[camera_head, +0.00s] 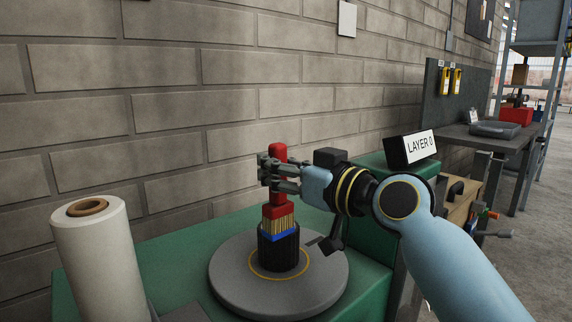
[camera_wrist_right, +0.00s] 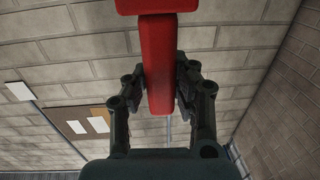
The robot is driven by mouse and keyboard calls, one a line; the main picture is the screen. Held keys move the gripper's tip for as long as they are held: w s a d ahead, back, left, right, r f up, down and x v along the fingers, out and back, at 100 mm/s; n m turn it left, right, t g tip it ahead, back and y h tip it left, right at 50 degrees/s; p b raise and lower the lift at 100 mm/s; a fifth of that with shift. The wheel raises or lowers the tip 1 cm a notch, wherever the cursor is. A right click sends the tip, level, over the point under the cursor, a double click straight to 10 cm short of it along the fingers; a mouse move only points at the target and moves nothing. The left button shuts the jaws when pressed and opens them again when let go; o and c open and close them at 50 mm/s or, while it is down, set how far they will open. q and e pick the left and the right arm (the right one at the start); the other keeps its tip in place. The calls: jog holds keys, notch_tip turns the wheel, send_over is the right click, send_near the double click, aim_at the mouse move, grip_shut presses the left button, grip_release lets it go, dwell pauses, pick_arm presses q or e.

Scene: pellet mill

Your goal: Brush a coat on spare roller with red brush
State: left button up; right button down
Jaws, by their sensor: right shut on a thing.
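The red brush (camera_head: 278,153) is upright, bristles down, with its handle between the fingers of my right gripper (camera_head: 268,172), which is shut on it. In the right wrist view the red handle (camera_wrist_right: 158,65) runs between both fingers. The tan bristles (camera_head: 280,222) are right above the black spare roller (camera_head: 279,254), which stands upright on a round grey turntable (camera_head: 325,285). A blue band (camera_head: 279,235) lies where bristles and roller meet; I cannot tell which of them it is on. My left gripper is not in view.
The turntable sits on a green bench (camera_head: 190,247) against a brick wall. A white roll (camera_head: 95,260) with a brown core stands at the left. A black box sign reading "LAYER 0" (camera_head: 420,146) is at the right. A grey workbench (camera_head: 480,140) is farther back.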

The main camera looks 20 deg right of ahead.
aim_at(277, 143)
jog(key=shift+a, duration=0.1)
dwell(0.3)
notch_tip(277, 143, up, 7)
jog(key=p, duration=0.6)
jog(key=shift+r, duration=0.15)
dwell(0.9)
